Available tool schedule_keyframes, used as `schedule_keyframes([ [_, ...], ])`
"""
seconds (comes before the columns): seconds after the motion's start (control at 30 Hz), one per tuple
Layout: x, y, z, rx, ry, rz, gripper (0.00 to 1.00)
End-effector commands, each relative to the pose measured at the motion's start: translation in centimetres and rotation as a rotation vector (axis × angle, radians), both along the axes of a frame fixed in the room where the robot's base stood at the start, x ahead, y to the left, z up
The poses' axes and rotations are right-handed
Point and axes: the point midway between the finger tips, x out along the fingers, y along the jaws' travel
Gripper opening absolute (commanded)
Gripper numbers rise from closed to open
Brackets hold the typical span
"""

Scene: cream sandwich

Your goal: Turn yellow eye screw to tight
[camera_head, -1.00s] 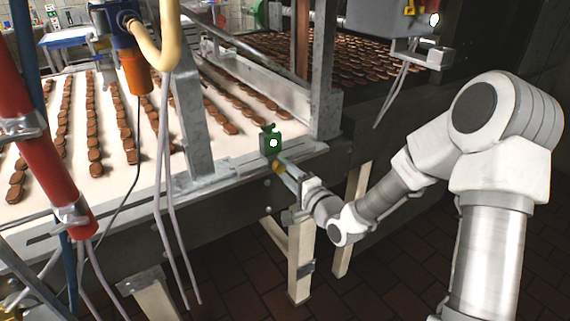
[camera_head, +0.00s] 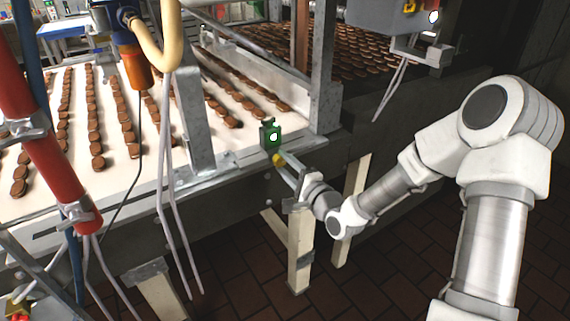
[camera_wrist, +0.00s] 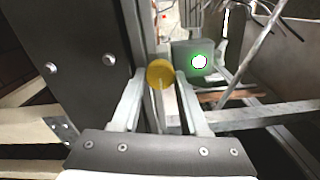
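The yellow eye screw (camera_head: 278,160) sits at the side edge of the conveyor frame, just below a small green box (camera_head: 270,131). In the wrist view the yellow eye screw (camera_wrist: 160,73) looks like a round yellow disc with a thin pale line below it. My gripper (camera_head: 285,165) is right at the screw, reaching in from the lower right. In the wrist view my gripper (camera_wrist: 161,78) has its two fingers apart, one on each side of the yellow head. Small gaps show beside the head. How far the screw is turned cannot be told.
The green box (camera_wrist: 193,60) with a bright light stands just right of the fingers in the wrist view. A dark metal plate (camera_wrist: 80,65) is close on the left. A metal post (camera_head: 325,80) rises behind, and the conveyor (camera_head: 130,150) carries rows of brown cookies.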

Motion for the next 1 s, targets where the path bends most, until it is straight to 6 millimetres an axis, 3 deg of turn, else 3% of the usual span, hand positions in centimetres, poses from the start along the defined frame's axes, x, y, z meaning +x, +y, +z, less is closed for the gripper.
schedule_keyframes([
  [0.03, 0.0, 0.1, 0.2, 0.002, -0.004, 0.001, 0.51],
  [0.17, 0.0, 0.1, 0.1, 0.002, -0.003, 0.000, 0.74],
  [0.57, -0.5, -0.4, 0.1, -0.001, 0.000, -0.001, 0.74],
  [0.77, -3.3, -2.4, 0.1, 0.000, 0.002, -0.004, 0.74],
  [1.0, -8.3, -5.8, 0.1, 0.000, 0.002, -0.005, 0.74],
])
